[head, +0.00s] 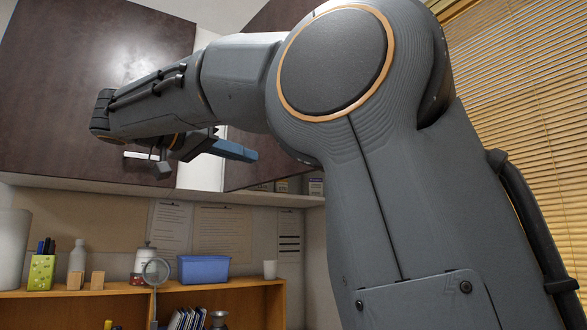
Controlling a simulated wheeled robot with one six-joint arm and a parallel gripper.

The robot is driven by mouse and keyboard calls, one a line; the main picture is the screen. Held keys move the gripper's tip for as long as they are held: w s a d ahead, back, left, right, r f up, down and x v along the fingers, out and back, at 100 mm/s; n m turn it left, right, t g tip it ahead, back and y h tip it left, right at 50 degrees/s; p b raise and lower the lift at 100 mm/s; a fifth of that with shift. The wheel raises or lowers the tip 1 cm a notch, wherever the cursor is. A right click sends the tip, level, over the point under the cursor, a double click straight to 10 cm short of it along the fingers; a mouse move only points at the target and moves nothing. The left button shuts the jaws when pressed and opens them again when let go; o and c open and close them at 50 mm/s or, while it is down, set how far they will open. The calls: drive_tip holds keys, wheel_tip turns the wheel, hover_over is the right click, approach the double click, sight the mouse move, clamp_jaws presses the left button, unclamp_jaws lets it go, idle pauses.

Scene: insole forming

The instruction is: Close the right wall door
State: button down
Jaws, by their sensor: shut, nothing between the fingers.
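The right wall door (262,172) is a dark brown cabinet panel, mostly hidden behind my arm. Its upper part shows above the arm and its lower corner below it. A pale gap (205,172) lies between it and the left wall door (70,90), and its slanted edge suggests it stands ajar; how far is hidden. The left door is dark brown, with a pale handle (140,155) near its lower right corner. My gripper (247,154) is shut and empty, its blue finger pointing right in front of the gap and the right door's lower edge. Contact cannot be told.
Window blinds (530,130) are at the right. Papers hang on the back wall.

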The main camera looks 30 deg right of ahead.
drive_tip(key=d+r+m+p, duration=0.2)
drive_tip(key=d+p, duration=0.3)
drive_tip(key=d, duration=0.8)
drive_tip(key=shift+w+d+r+g+h, duration=0.2)
drive_tip(key=shift+w+r+g+h, duration=0.15)
drive_tip(key=shift+r, duration=0.3)
